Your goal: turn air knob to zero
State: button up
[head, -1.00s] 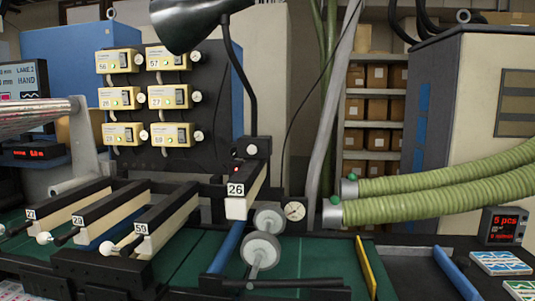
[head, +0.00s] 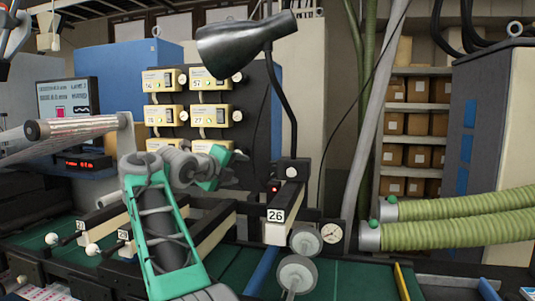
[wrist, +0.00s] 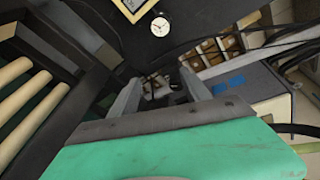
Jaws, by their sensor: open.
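Yellow control boxes (head: 212,115) with white knobs are mounted in rows on a dark panel. One white knob (head: 237,116) is at the right of the middle row. A round white-faced gauge (head: 332,233) is beside the block labelled 26, which has a white knob (head: 291,172) on top. I cannot tell which knob is the air knob. My gripper is in front of the panel's lower part, hiding some of the bottom boxes. The wrist view shows its grey fingers (wrist: 160,88) apart, with no object clearly held. A white knob (wrist: 160,26) shows above them beside a yellow box.
A black lamp (head: 240,45) hangs over the panel. Green hoses (head: 455,220) stick out at right. Green bed (head: 350,278) shows clear at the front.

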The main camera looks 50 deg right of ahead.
aim_at(272, 171)
jog(key=s+d+m+g+p, duration=0.1)
jog(key=d+m, duration=0.1)
jog(key=d, duration=0.1)
jog(key=s+d+f+m+p, duration=0.1)
jog(key=d, duration=0.3)
jog(key=s+d+m+g+p, duration=0.1)
jog(key=d+m, duration=0.1)
jog(key=d, duration=0.1)
jog(key=shift+s+d+f+m+g, duration=0.3)
jog(key=shift+s, duration=0.1)
jog(key=shift+w+d+f, duration=0.15)
jog(key=shift+d+f, duration=0.2)
jog(key=shift+d, duration=0.15)
jog(key=shift+c, duration=0.5)
grip_shut()
